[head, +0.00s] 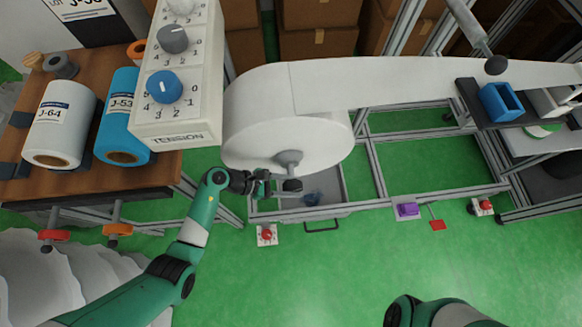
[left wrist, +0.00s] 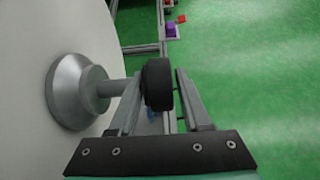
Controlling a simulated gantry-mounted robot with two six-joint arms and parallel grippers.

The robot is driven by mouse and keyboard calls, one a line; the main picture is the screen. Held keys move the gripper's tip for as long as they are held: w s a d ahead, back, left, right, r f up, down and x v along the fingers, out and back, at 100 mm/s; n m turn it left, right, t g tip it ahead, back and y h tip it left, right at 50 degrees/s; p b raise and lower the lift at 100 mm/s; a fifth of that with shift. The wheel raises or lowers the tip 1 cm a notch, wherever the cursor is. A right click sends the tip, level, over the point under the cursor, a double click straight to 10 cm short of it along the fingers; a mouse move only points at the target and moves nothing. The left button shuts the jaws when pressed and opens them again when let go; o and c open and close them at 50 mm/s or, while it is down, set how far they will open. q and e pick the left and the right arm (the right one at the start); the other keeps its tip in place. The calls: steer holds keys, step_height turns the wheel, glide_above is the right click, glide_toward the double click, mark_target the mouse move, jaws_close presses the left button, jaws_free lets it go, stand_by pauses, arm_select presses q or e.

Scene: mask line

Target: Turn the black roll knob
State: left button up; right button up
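The black roll knob (head: 292,185) sits on a short grey shaft below the big white roll (head: 285,115). In the left wrist view the black knob (left wrist: 158,84) stands out from a grey cone-shaped hub (left wrist: 75,92) on the white roll's face. My left gripper (head: 280,189) is at the knob. In the left wrist view its two fingers (left wrist: 158,92) lie on either side of the knob, open, with a narrow gap showing at the right finger. My right arm shows at the bottom edge of the head view; its gripper is out of view.
A white TENSION panel (head: 180,110) with blue and grey dials stands left of the roll. A wooden table (head: 100,188) holds several labelled rolls. A red button box (head: 267,235) lies below the grey metal frame (head: 375,165). The green floor at the front right is clear.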

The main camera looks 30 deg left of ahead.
mark_target(291, 185)
arm_select(q)
steer(key=shift+o, duration=0.7)
steer(key=shift+r, duration=0.3)
step_height(291, 185, up, 3)
steer(key=p, duration=0.2)
steer(key=shift+p, duration=0.35)
steer(key=s+d+r+p, duration=0.4)
steer(key=s+r+p, duration=0.5)
steer(key=s, duration=0.4)
steer(key=shift+s+r+p, duration=0.2)
steer(key=shift+s+p, duration=0.05)
steer(key=shift+p, duration=0.3)
